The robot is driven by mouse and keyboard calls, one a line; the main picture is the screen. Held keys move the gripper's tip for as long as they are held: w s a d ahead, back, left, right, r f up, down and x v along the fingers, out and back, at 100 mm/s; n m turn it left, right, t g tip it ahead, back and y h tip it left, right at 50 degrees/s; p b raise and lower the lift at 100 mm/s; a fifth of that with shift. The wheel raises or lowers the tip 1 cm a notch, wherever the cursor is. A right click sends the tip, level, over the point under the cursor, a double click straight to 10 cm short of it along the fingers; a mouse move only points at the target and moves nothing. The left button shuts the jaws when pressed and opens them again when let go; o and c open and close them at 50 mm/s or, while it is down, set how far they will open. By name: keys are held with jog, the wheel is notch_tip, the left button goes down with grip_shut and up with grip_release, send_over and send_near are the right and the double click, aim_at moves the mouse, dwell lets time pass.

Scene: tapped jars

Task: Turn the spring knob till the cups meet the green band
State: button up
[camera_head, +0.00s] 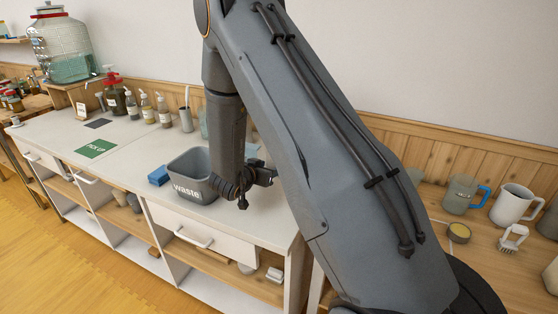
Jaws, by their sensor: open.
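No spring knob, cups on a spring or green band can be made out in this view. My gripper (257,188) hangs open and empty at the end of my arm, near the right end of the white counter (130,131). It appears just right of the grey waste bin. A large glass jar (60,45) with teal liquid stands at the far left on a wooden stand (72,92). My arm hides part of the counter's back right.
A grey bin (187,192) marked "waste" and a blue sponge (158,175) are near the gripper. Pump bottles (147,108) line the counter's back. A green card (96,148) lies flat. A wooden side table at right holds a blue-handled mug (461,195) and white jug (512,204).

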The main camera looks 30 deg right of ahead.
jog(key=p+x, duration=0.2)
jog(key=x, duration=0.5)
jog(key=shift+w+d, duration=0.2)
jog(key=shift+d, duration=0.15)
jog(key=shift+f, duration=0.1)
jog(key=c, duration=1)
